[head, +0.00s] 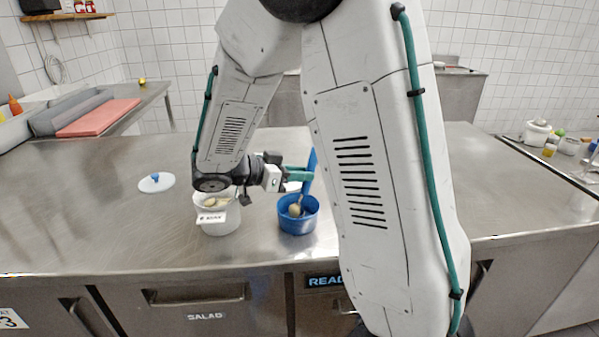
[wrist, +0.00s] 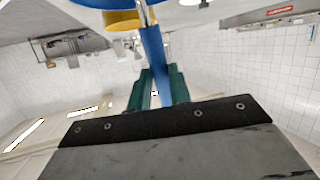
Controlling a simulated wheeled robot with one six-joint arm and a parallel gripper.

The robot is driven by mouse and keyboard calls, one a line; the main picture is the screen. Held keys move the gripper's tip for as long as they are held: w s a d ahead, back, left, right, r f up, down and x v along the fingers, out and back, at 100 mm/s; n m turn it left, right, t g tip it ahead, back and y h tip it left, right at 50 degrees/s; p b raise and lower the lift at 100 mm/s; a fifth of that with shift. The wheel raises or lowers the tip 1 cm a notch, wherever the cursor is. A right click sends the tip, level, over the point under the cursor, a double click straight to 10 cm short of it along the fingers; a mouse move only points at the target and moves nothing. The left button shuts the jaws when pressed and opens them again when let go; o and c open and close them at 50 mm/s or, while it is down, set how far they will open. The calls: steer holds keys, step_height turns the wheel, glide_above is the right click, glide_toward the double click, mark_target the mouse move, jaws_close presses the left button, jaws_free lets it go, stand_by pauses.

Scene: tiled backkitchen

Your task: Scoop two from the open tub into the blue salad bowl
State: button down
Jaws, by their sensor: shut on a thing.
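My gripper (head: 300,176) is shut on the blue handle (head: 311,165) of a scoop and holds it steeply over the blue salad bowl (head: 298,226). The wrist view shows the handle (wrist: 154,55) between the teal fingers (wrist: 157,90). The scoop's yellowish head (head: 295,210) is at the mouth of the bowl; whether it touches the inside, or is loaded, I cannot tell. The open white tub (head: 219,219) stands left of the bowl, with pale yellowish contents in it and a label on its front. My wrist is above and behind the tub.
A round pale lid with a blue knob (head: 156,182) lies on the steel counter (head: 90,225), left of the tub. The counter's left part is clear. A red board (head: 98,118) lies on a side bench. Pots and jars (head: 537,132) stand on the right-hand unit.

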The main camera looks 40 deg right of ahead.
steer(key=shift+f, duration=0.75)
stand_by(0.9)
step_height(320, 180, up, 12)
steer(key=shift+f, duration=0.2)
stand_by(0.8)
stand_by(0.4)
